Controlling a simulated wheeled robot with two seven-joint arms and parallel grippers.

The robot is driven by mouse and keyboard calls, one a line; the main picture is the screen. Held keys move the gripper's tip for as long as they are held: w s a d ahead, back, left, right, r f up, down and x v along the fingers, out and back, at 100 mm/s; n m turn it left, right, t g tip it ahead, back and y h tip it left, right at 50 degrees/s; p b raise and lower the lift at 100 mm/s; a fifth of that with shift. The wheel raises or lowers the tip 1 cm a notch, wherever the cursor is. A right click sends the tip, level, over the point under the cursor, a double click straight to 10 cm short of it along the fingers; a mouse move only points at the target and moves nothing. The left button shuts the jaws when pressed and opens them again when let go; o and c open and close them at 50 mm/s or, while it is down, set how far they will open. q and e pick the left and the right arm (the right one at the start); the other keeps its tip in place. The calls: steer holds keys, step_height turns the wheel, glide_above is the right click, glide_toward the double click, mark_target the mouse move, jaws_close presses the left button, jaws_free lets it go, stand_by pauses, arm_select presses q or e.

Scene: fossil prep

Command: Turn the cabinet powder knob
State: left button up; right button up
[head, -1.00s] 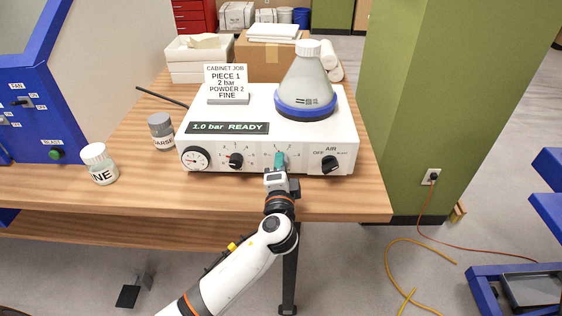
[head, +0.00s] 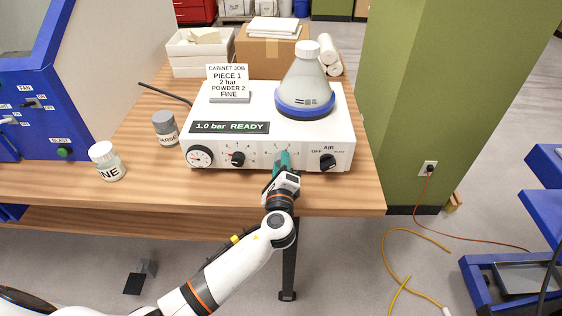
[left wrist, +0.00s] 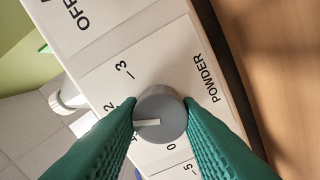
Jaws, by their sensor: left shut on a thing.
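The white cabinet unit (head: 215,173) stands on the wooden table, with a row of knobs on its front. My left gripper (head: 283,162) reaches its front from below, its green fingers at the powder knob, which they hide in the head view. In the left wrist view the grey powder knob (left wrist: 160,114) sits between the two green fingers, which are shut on its sides. My right gripper is not in view.
A black knob (head: 238,159) is left of the powder knob and the AIR knob (head: 327,161) right of it. The display (head: 229,127) reads 1.0 bar READY. The card (head: 228,79) says 2 bar, POWDER 2, FINE. Two jars, one FINE-like (head: 107,161), one grey (head: 165,127), stand left.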

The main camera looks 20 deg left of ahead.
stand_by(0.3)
arm_select(q)
steer(key=shift+f, duration=0.1)
steer(key=o, duration=1)
steer(key=shift+b+v, duration=1.45)
steer(key=shift+v, duration=4.6)
